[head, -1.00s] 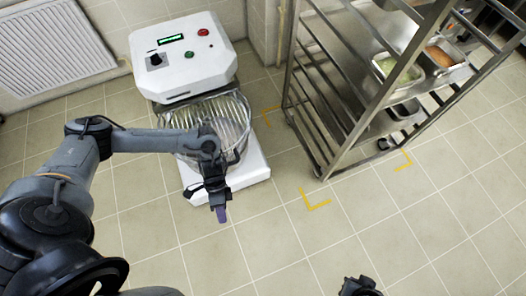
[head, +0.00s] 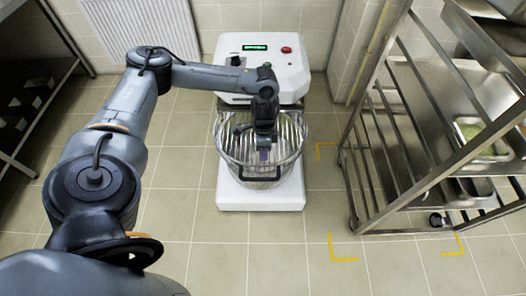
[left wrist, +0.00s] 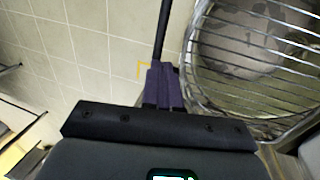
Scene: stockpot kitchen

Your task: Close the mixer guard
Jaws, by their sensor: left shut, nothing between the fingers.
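The mixer (head: 262,80) stands ahead of me, with a white control head and a metal bowl (head: 240,170) below it on a white base. The guard (head: 288,128) is a set of curved wire bars at the bowl's top; how far it stands open is hard to tell. My left gripper (head: 264,156) is shut and empty, in front of the guard and over the bowl in the head view, partly hiding both. In the left wrist view its purple fingers (left wrist: 165,86) point beside the guard's bars (left wrist: 250,72), with no clear contact. My right gripper is out of view.
A steel rack (head: 400,160) with food trays stands at the right. Yellow corner marks (head: 344,258) lie on the tiled floor near it. A dark shelf (head: 30,100) is at the far left, and a radiator (head: 145,25) is on the back wall. Floor in front of the mixer is clear.

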